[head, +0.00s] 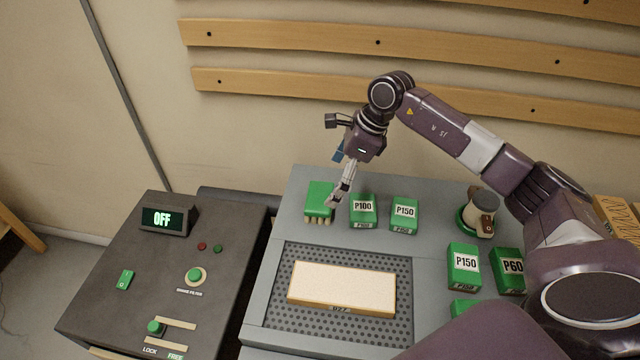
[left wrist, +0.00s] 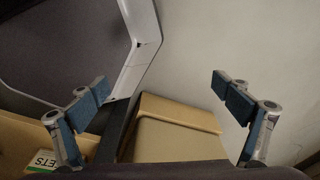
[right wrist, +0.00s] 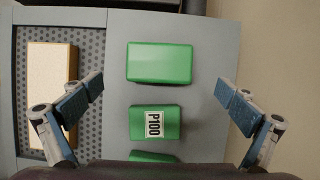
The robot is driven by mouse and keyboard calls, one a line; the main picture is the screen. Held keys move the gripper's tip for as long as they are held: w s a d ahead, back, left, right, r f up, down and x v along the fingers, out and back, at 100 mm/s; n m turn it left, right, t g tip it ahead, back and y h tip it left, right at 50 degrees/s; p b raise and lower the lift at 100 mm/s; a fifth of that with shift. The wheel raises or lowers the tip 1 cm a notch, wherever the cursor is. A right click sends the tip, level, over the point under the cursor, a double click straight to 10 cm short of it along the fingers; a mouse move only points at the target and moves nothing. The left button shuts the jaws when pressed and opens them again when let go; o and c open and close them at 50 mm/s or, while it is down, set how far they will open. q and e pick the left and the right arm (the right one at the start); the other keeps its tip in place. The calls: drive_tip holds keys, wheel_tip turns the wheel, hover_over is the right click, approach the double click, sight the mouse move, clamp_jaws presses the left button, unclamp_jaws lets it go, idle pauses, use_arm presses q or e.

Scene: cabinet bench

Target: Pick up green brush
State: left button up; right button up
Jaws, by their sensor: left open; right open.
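The green brush (head: 319,199) lies at the back left of the grey bench, its green block on top and pale bristles showing at its front edge. In the right wrist view the brush (right wrist: 160,63) is a plain green block, centred ahead of the fingers. My right gripper (head: 340,190) is above and beside the brush in the head view; in the right wrist view its fingers (right wrist: 160,97) are spread wide with nothing between them. My left gripper (left wrist: 165,105) shows only in its own wrist view, open and empty, away from the bench top.
A pale board (head: 342,288) lies on the perforated plate in front. A control panel (head: 130,270) reading OFF is at left; the wall is behind.

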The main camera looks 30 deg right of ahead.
sight(320, 196)
drive_tip(key=shift+a+f+p, duration=0.5)
drive_tip(key=shift+a+f, duration=0.15)
drive_tip(key=shift+f, duration=0.25)
drive_tip(key=p+x, duration=0.1)
drive_tip(key=x, duration=0.1)
drive_tip(key=p+x, duration=0.1)
drive_tip(key=x, duration=0.1)
drive_tip(key=shift+w+a+f, duration=0.15)
drive_tip(key=shift+w+f, duration=0.1)
drive_tip(key=shift+w, duration=0.25)
drive_tip(key=shift+f, duration=0.3)
drive_tip(key=c, duration=0.8)
use_arm(q)
drive_tip(key=shift+s+a+r, duration=0.1)
drive_tip(key=shift+s+r, duration=0.15)
drive_tip(key=shift+r, duration=0.55)
drive_tip(key=shift+s+a+r, duration=0.1)
drive_tip(key=shift+s+r, duration=0.15)
drive_tip(key=shift+r, duration=0.55)
use_arm(e)
drive_tip(key=c, duration=0.6)
